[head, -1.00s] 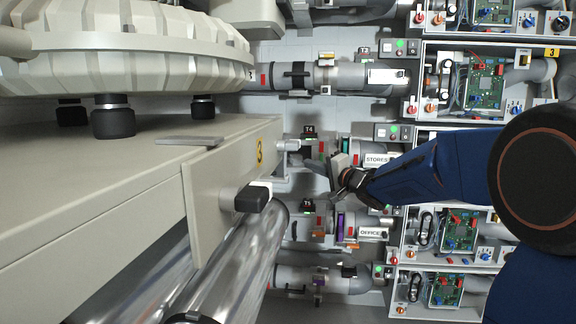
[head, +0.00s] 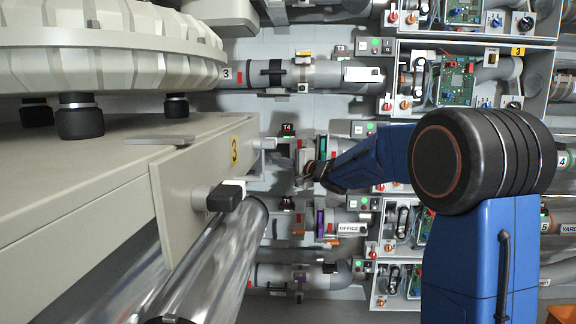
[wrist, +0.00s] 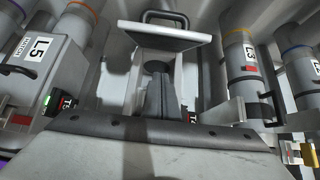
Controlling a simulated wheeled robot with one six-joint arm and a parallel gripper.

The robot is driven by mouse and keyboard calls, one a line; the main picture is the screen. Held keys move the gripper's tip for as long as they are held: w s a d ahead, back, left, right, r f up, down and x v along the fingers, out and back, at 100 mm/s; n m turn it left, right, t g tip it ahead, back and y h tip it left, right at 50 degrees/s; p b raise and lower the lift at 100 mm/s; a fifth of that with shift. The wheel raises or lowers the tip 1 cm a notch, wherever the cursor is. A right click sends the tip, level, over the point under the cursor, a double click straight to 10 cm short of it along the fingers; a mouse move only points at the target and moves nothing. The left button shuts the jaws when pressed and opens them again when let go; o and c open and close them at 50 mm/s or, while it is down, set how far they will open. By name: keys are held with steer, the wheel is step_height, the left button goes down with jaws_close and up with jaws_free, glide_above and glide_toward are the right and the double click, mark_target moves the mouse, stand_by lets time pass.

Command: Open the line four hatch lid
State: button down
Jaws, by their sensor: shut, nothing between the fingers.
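The line four hatch lid (wrist: 165,37) is a pale plate with a black bar handle, high in the middle of the wrist view, between the lines marked L5 and L3. It looks tilted up from its tube. In the head view the lid (head: 307,157) shows small, standing out beside the T4 sign (head: 287,128). My gripper (wrist: 157,95) is shut and empty, its fingers just below the lid in the wrist view; I cannot tell whether they touch it. In the head view my gripper (head: 316,174) is beside the lid.
The L5 housing (wrist: 38,52) is close on the left in the wrist view, and the L3 tube (wrist: 243,70) on the right. In the head view a beige machine panel (head: 215,160) with a black knob (head: 226,197) stands left of my gripper. Control boxes line the right.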

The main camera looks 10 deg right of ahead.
mark_target(263, 163)
steer(key=shift+w+a, duration=0.15)
steer(key=shift+a, duration=2.2)
steer(key=shift+s+a, duration=0.3)
steer(key=shift+a, duration=0.4)
steer(key=s+a, duration=0.1)
steer(key=a, duration=0.6)
steer(key=shift+a, duration=0.3)
steer(key=shift+s+d, duration=0.1)
